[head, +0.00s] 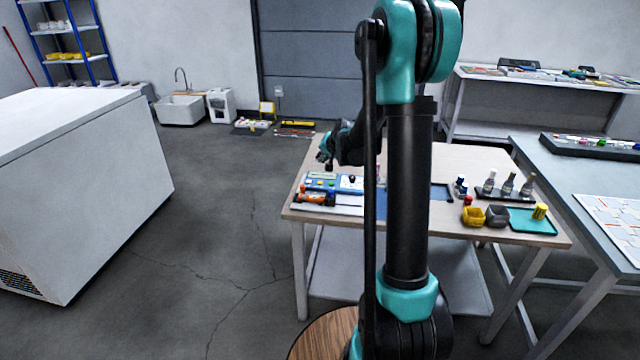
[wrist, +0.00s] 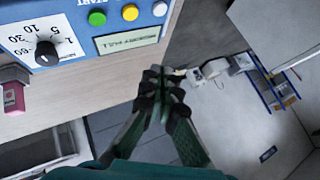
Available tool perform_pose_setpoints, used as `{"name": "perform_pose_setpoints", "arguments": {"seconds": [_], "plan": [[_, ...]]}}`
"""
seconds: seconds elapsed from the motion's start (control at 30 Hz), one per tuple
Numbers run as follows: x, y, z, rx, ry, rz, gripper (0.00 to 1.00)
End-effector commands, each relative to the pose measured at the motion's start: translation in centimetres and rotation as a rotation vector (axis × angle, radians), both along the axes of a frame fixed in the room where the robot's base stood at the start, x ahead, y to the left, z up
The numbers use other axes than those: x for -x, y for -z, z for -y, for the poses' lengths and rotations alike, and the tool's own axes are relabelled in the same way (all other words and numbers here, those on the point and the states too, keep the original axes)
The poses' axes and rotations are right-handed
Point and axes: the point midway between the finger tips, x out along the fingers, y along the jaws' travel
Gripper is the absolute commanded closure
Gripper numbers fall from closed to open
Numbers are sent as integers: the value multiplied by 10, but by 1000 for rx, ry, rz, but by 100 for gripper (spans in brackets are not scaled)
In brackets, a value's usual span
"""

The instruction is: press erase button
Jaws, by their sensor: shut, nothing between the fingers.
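In the wrist view this box (wrist: 75,30) shows a black dial, green (wrist: 97,17), yellow (wrist: 130,12) and white (wrist: 160,8) buttons, and a display (wrist: 127,38) that seems to read "MEMORY FULL". "START" is printed near the green button; I cannot read an erase label. My gripper (wrist: 160,78) is shut and empty, beyond the display side of the box in the wrist view. In the head view my gripper (head: 325,162) is above the box's back edge.
An orange-and-black tool (head: 314,198) lies in front of the box. Bottles (head: 507,184), small bins (head: 473,216) and a teal tray (head: 532,221) occupy the table's right side. Open floor lies left of the table.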

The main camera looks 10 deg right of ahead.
Motion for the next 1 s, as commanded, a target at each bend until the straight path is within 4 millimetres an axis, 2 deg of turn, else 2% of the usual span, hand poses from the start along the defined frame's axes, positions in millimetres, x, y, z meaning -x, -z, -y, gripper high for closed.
{"name": "perform_pose_setpoints", "arguments": {"seconds": [0.3, 0.5, 0.7, 1.0], "plan": [[0, 43, 0, 0, 0, 0, 100], [0, 62, 0, 0, 0, 0, 100], [0, 71, 0, 0, 0, 0, 100], [0, 71, 0, 0, 0, 0, 100]]}}
